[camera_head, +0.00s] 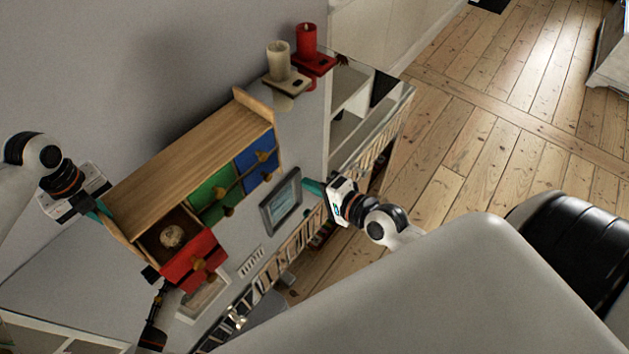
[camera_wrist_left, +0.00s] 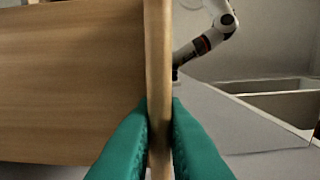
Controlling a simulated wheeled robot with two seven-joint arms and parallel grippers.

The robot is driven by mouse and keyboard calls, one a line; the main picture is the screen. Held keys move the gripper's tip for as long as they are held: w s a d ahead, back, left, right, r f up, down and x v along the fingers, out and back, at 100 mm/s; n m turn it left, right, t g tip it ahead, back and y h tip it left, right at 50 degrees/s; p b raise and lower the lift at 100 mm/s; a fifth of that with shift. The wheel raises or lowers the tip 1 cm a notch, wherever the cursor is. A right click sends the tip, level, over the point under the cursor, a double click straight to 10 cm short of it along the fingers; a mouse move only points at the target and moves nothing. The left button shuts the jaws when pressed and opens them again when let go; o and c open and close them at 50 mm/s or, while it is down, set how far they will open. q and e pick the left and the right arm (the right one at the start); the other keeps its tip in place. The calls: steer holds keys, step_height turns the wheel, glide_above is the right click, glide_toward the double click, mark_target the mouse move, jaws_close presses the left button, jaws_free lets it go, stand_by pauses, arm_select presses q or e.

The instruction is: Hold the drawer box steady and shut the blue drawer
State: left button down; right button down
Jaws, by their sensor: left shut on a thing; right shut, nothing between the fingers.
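The wooden drawer box (camera_head: 185,160) stands on the light surface along the wall, with red, green and blue drawer fronts. The blue drawer front (camera_head: 256,161) is at its right end, with wooden knobs, and looks flush or nearly so. A red drawer (camera_head: 192,262) at the left end stands pulled out, with a round pale thing (camera_head: 172,236) inside. My left gripper (camera_head: 103,211) is shut on the box's left end panel; its teal fingers clasp the panel edge (camera_wrist_left: 158,60) in the left wrist view. My right gripper (camera_head: 312,187) is shut and empty, right of the blue drawer and apart from it.
A cream candle (camera_head: 279,61) and a red candle (camera_head: 306,41) stand on holders behind the box's right end. A dark object (camera_head: 154,320) is near the open red drawer. Bare floorboards (camera_head: 480,140) lie to the right.

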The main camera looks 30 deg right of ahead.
arm_select(q)
steer(key=shift+d, duration=0.1)
arm_select(e)
steer(key=shift+s+d+r, duration=0.1)
steer(key=shift+s, duration=0.2)
arm_select(q)
steer(key=c, duration=1.4)
jaws_free()
steer(key=shift+r, duration=0.1)
